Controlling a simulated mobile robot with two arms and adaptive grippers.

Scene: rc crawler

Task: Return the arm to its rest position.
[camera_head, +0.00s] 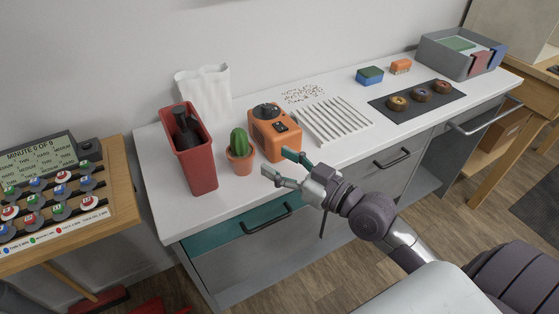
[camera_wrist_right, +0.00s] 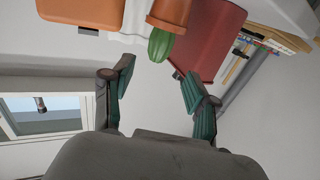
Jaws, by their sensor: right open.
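My right gripper (camera_head: 278,166) is open and empty in the head view. It hangs in front of the white counter's front edge, near the orange device (camera_head: 272,136) and to the right of the potted cactus (camera_head: 240,150). In the right wrist view its two fingers (camera_wrist_right: 158,95) are spread apart with nothing between them. The cactus (camera_wrist_right: 161,44) and the red bin (camera_wrist_right: 208,35) show beyond the fingertips there, upside down. My left gripper is not in view.
The white counter (camera_head: 237,203) also carries a red bin (camera_head: 197,165), a white slatted rack (camera_head: 334,121), sponges (camera_head: 369,75), a dark mat (camera_head: 447,97) with rings and a grey tray (camera_head: 455,68). A drawer handle (camera_head: 266,220) lies below the gripper. A board with pieces (camera_head: 52,200) stands at left.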

